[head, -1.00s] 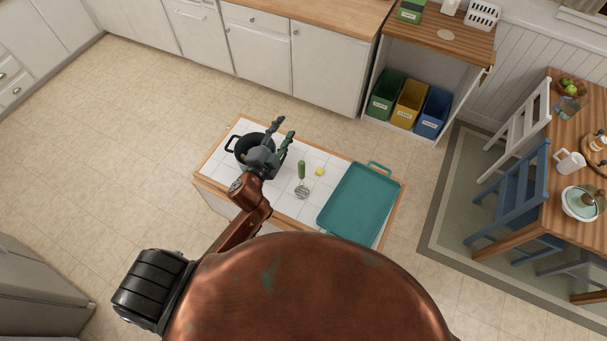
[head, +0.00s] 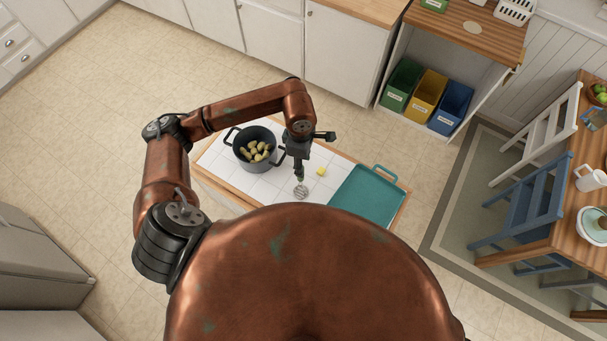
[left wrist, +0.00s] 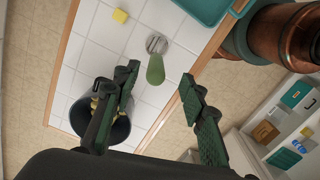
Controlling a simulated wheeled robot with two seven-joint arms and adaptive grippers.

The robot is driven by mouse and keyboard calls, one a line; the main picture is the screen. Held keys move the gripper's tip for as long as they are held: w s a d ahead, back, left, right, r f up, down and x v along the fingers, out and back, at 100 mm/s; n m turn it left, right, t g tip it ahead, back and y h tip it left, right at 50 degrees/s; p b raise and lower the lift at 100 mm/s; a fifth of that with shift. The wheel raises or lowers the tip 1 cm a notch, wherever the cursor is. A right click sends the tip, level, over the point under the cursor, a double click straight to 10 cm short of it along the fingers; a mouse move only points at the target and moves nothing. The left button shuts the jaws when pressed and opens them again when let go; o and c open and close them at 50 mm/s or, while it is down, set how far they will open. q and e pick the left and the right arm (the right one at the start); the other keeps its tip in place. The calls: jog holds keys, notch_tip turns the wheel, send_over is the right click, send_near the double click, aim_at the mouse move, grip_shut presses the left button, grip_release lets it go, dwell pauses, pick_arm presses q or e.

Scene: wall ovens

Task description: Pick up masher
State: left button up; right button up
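The masher (head: 300,191) lies on the white tiled top of the island, its round metal head toward me. In the left wrist view its green handle (left wrist: 156,69) and metal head (left wrist: 157,43) show beyond the fingers. My left gripper (head: 300,165) points down above the masher's handle and hides most of it in the head view. In the left wrist view the left gripper (left wrist: 158,90) is open, with the handle between the line of its fingers but further off, and nothing held. My right gripper is not in view.
A dark pot (head: 257,159) with several yellow-green potatoes stands left of the masher. A small yellow block (head: 321,171) and a teal tray (head: 366,197) are to its right. The tiled top (head: 224,163) has bare room at the left.

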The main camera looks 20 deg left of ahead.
pick_arm(q)
jog(key=b, duration=0.4)
send_over(301, 181)
jog(key=w, duration=0.1)
jog(key=f, duration=0.4)
jog(key=shift+w+a+f, duration=0.15)
jog(key=shift+a+f, duration=0.05)
jog(key=shift+a, duration=0.1)
jog(key=shift+f+b, duration=0.5)
jog(key=shift+b, duration=0.25)
jog(key=shift+f, duration=0.65)
jog(key=shift+f+p, duration=0.5)
jog(key=shift+f, duration=0.25)
notch_tip(301, 181, down, 4)
jog(key=shift+f+p, duration=0.2)
jog(key=shift+p, duration=0.9)
jog(key=shift+f, duration=0.4)
jog(key=shift+c, duration=0.2)
